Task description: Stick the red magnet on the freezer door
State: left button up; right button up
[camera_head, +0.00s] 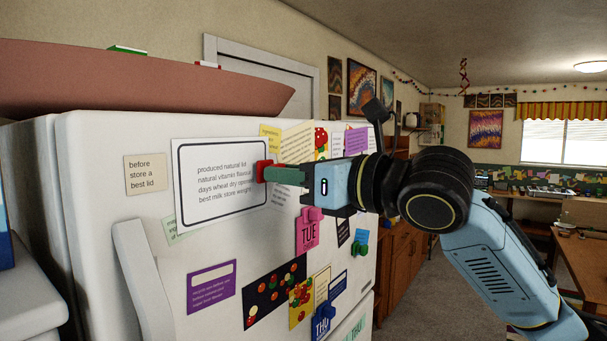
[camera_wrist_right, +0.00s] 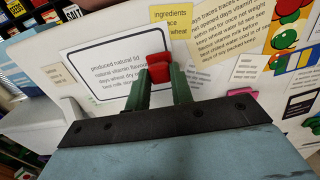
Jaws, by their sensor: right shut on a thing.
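The red magnet (camera_head: 264,171) is between the fingertips of my right gripper (camera_head: 272,173), at the right edge of a white framed sign on the freezer door (camera_head: 150,215). In the right wrist view the red magnet (camera_wrist_right: 158,68) sits between the two green fingers of my right gripper (camera_wrist_right: 160,80), which are shut on it. The magnet looks close to or against the door; I cannot tell whether it touches. The white sign (camera_head: 220,185) lies flat on the door behind it. My left gripper is not in view.
Notes and pictures cover the door, with a pink magnet (camera_head: 312,214) and a blue-green magnet (camera_head: 359,242) among them. The door handle (camera_head: 142,280) stands out at lower left. A long reddish tray (camera_head: 140,82) sits on top. A wooden table (camera_head: 585,260) stands far right.

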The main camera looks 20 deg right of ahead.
jog(key=shift+w+a, duration=0.25)
jog(key=shift+w, duration=0.05)
dwell(1.4)
jog(key=o, duration=0.9)
jog(key=shift+w+a, duration=0.1)
jog(key=shift+w, duration=0.05)
jog(key=shift+c, duration=0.2)
jog(key=v, duration=0.7)
